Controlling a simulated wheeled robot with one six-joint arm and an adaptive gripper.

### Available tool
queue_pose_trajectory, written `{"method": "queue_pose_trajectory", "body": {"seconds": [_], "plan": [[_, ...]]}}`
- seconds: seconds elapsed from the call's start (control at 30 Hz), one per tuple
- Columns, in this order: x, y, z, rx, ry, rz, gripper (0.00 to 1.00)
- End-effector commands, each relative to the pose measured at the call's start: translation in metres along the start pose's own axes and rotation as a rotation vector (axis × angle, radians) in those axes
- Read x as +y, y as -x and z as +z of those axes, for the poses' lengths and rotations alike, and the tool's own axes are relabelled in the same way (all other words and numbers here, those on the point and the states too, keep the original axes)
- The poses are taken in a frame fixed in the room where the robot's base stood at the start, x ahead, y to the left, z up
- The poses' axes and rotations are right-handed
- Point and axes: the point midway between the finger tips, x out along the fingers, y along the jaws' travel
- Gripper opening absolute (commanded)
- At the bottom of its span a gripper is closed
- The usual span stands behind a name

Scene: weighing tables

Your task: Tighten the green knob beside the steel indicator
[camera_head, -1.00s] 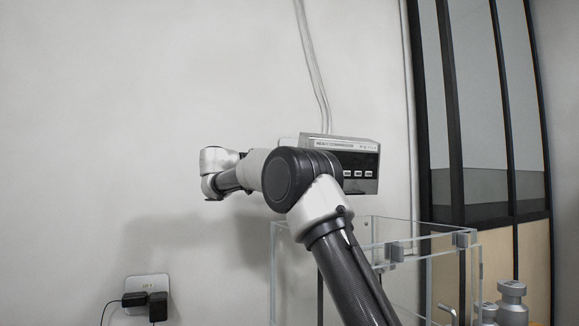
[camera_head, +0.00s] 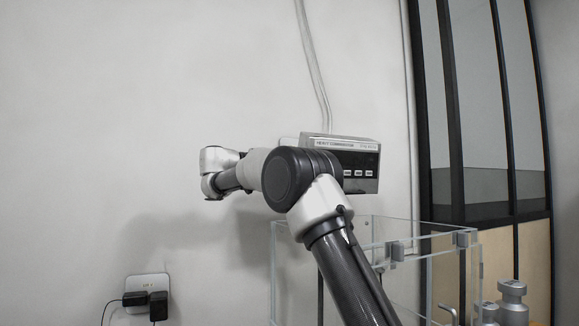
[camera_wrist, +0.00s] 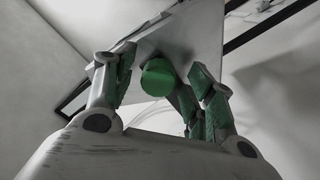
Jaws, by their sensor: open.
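The green knob (camera_wrist: 158,77) shows in the wrist view as a round green disc against a light grey panel. How far the fingertips reach along the knob is hard to tell. The steel indicator (camera_head: 361,172), a box with a dark display front, hangs on the wall in the head view. My arm covers its left part. The knob and my gripper are hidden in the head view.
A clear-walled case (camera_head: 296,270) stands below the indicator, behind my arm. Metal weights (camera_head: 512,303) are at the lower right. A wall socket (camera_head: 147,284) with black plugs is at the lower left. Cables (camera_head: 314,60) run up the wall above the indicator.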

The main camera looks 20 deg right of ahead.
Motion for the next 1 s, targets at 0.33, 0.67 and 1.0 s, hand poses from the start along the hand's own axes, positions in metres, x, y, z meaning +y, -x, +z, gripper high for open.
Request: {"method": "queue_pose_trajectory", "body": {"seconds": [0.33,0.67,1.0], "plan": [[-0.002,0.06,0.0,0.003,0.0,-0.003,0.54],[-0.002,0.114,0.001,0.001,0.001,-0.002,0.54],[-0.001,0.119,0.001,0.0,0.001,-0.001,0.54]]}}
